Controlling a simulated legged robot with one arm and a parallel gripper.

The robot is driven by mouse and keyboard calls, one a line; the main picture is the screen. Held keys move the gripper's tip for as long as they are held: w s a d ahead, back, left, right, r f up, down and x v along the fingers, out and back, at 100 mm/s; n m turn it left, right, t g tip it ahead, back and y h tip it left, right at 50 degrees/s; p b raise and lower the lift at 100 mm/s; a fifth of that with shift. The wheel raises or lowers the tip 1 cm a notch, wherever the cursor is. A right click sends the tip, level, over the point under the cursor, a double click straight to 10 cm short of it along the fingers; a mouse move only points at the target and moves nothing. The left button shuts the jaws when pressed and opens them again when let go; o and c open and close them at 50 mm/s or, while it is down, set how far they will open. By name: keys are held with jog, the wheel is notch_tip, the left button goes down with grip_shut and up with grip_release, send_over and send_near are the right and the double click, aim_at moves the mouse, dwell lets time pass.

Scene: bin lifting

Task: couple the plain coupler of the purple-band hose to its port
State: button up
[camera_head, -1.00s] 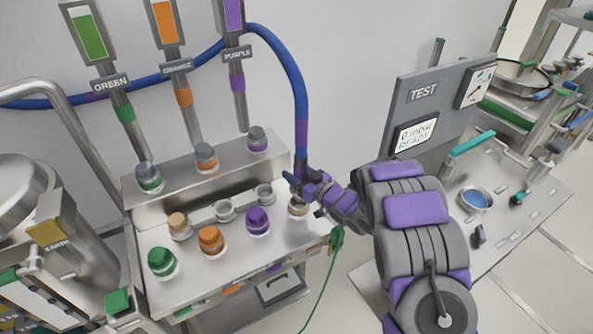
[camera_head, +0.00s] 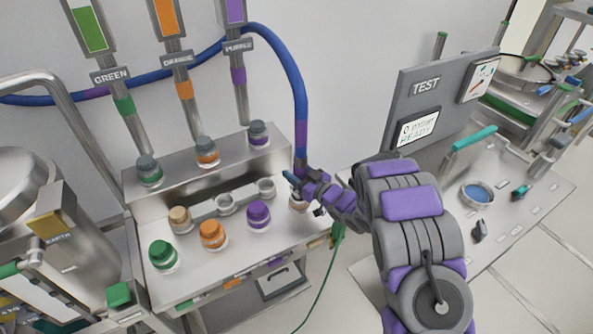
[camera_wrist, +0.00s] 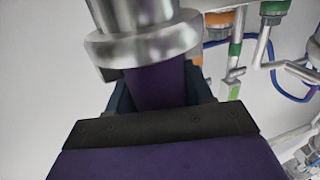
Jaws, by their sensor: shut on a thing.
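The purple-band hose (camera_head: 300,100) is blue and hangs down from an arch along the wall. My gripper (camera_head: 297,179) is shut on the hose's lower end, at the right of the steel bench. In the wrist view the purple band (camera_wrist: 157,86) lies between my dark jaws, with a bare metal coupler (camera_wrist: 143,35) beyond it. A grey-topped fitting with a purple ring (camera_head: 258,134) stands on the bench's raised back ledge, below the PURPLE sign (camera_head: 238,46), left of my gripper. Which port belongs to the hose is not certain. A pale fitting (camera_head: 299,205) below my gripper is partly hidden.
Green (camera_head: 163,254), orange (camera_head: 213,235) and purple (camera_head: 258,214) capped fittings stand on the bench front. The TEST panel (camera_head: 425,100) stands to the right. A thin green cable (camera_head: 325,275) hangs beside the bench.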

jog(key=shift+f, duration=0.45)
jog(key=shift+f, duration=1.05)
dwell(1.1)
jog(key=o, duration=1.4)
jog(key=shift+c, duration=0.2)
